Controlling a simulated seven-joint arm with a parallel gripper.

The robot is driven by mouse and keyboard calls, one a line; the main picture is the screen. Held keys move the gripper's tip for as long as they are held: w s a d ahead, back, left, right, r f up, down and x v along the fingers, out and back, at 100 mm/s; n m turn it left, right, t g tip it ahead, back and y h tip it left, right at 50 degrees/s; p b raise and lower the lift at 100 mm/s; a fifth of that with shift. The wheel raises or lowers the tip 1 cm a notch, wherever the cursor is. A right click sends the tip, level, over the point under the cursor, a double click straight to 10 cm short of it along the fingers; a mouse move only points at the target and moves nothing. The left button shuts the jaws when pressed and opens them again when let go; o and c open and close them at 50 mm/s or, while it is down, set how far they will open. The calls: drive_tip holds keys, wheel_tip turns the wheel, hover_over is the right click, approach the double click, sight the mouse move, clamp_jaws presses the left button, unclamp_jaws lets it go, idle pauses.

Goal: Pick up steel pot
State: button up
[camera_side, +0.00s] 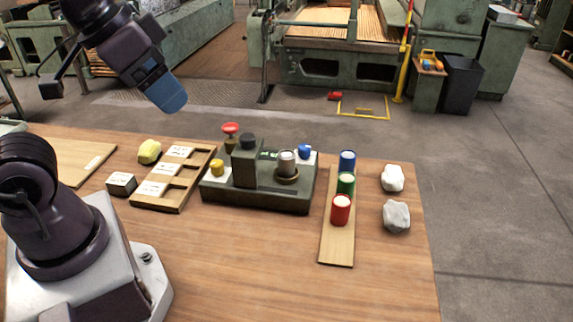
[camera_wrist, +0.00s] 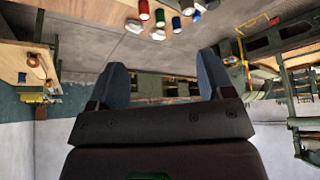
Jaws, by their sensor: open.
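The steel pot (camera_side: 287,163), a small grey metal cylinder with a lighter top, stands upright at a brass-coloured ring on the right part of a dark green fixture (camera_side: 258,197). My gripper (camera_side: 170,100) is raised high above the back left of the table, up and left of the pot and well apart from it. In the wrist view my gripper (camera_wrist: 162,64) shows two blue fingers spread wide with nothing between them. The table items are small at the top of that view, and I cannot clearly tell the pot there.
Red (camera_side: 341,210), green (camera_side: 346,184) and blue (camera_side: 347,162) cans stand on a wooden strip right of the fixture. Two pale stones (camera_side: 392,178) lie farther right. A wooden tray (camera_side: 172,203) with white cards is at left. A red knob (camera_side: 231,128) rises behind the fixture.

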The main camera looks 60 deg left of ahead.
wheel_tip(320, 180, down, 4)
drive_tip(key=w+d+m+g, duration=0.1)
drive_tip(key=d+g, duration=0.1)
drive_tip(key=m+t+y, duration=0.8)
drive_tip(key=m+y, duration=0.5)
drive_tip(key=m, duration=1.3)
approach(284, 164)
drive_tip(key=s+a, duration=0.1)
drive_tip(key=s+f, duration=0.1)
drive_tip(key=s+a, duration=0.1)
drive_tip(key=s, duration=0.1)
drive_tip(key=shift+a+f, duration=0.15)
drive_tip(key=shift+a, duration=0.25)
drive_tip(key=w+a, duration=0.2)
drive_tip(key=w, duration=0.2)
drive_tip(key=w+a+t+h, duration=0.1)
drive_tip(key=w+a, duration=0.1)
drive_tip(key=w, duration=0.2)
drive_tip(key=w+a+m+t, duration=0.1)
drive_tip(key=w+a, duration=0.1)
drive_tip(key=w, duration=0.2)
drive_tip(key=shift+w+a+r+h, duration=0.1)
drive_tip(key=shift+r+h, duration=0.2)
drive_tip(key=shift+r, duration=0.05)
